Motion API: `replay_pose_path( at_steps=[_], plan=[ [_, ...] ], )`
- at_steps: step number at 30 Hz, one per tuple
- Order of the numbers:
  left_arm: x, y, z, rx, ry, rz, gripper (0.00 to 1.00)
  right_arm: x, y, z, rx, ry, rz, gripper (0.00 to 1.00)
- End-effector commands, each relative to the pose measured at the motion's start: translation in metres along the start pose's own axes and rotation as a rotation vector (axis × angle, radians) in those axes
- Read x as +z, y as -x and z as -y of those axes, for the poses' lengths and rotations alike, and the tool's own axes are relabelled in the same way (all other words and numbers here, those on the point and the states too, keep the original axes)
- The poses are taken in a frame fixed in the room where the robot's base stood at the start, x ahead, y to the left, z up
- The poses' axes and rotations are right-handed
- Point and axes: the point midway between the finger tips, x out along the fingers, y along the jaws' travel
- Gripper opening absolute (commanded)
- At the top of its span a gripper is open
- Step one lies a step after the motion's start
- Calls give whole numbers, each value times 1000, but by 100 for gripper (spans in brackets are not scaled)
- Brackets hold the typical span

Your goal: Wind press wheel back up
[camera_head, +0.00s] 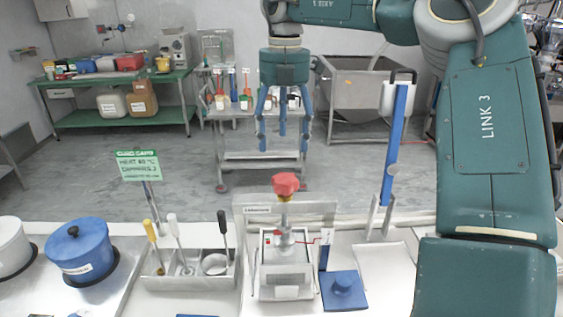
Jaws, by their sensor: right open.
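The press (268,284) stands on the counter at the bottom centre, a pale boxy frame with a vertical screw. Its red press wheel (286,184) sits at the top of the screw. My right gripper (282,138) points down with its blue fingers spread open and empty. In the picture it appears above the wheel, apart from it; its exact depth relative to the wheel is hard to tell. My left gripper is out of view.
A tool tray (160,283) and blue lidded pot (82,250) stand left of the press. A blue block with a knob (343,290) and a tall blue-handled tool (396,140) are to its right. A green sign (139,166) stands at the left.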

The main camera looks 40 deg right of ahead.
Motion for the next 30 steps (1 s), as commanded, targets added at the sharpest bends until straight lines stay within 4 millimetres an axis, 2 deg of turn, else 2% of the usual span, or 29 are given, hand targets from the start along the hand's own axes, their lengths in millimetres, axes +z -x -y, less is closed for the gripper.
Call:
replay_pose_path(
  at_steps=[5,10,18,24,30],
  plan=[
    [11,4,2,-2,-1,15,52,-2,-15,2,-20,1,4,69],
    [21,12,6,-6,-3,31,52,-2,-46,2,-19,2,3,69],
    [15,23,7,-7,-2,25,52,-2,-90,2,-15,2,4,69],
    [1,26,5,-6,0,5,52,-2,-105,2,-13,1,6,69],
    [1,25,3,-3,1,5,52,-1,-107,2,-12,1,6,69]
  ],
)
